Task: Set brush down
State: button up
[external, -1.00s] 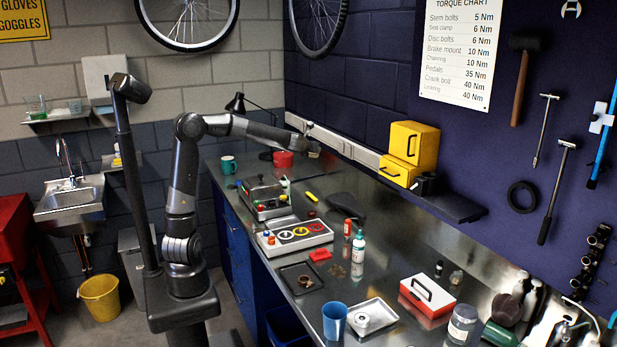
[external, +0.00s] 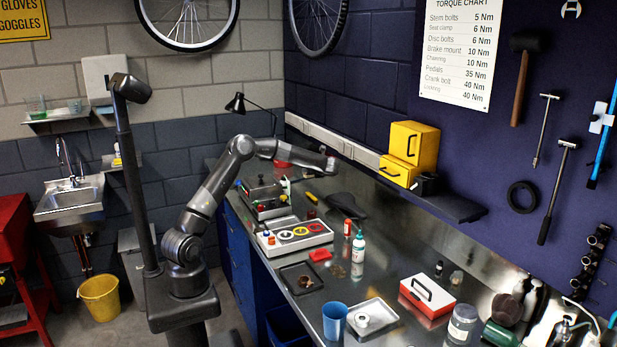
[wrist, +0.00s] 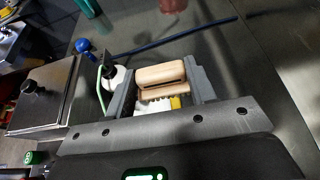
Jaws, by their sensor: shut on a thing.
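In the wrist view, the brush (wrist: 161,77) has a pale wooden body and sits between the two grey fingers of my gripper (wrist: 160,90). The fingers are shut on it from both sides. Pale bristles and a small yellow patch show at its near side. In the external view, my gripper (external: 331,165) is over the far part of the metal bench (external: 395,245), beyond the ring tray. The brush is too small or hidden to make out there. I cannot tell its exact height above the bench.
In the wrist view, a metal box with a black knob (wrist: 40,92) and a white bottle (wrist: 118,77) stand left of the brush; a thin blue rod (wrist: 180,37) lies beyond. A dark saddle (external: 347,205) and a ring tray (external: 295,236) occupy the bench in the external view.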

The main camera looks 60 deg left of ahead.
jog(key=x, duration=0.4)
jog(key=f+x, duration=0.1)
jog(key=x, duration=0.8)
jog(key=shift+d+f, duration=0.3)
jog(key=shift+f, duration=2.1)
jog(key=shift+f, duration=0.1)
jog(key=shift+f, duration=0.1)
jog(key=o, duration=1.1)
jog(key=shift+c, duration=0.2)
jog(key=v, duration=1.2)
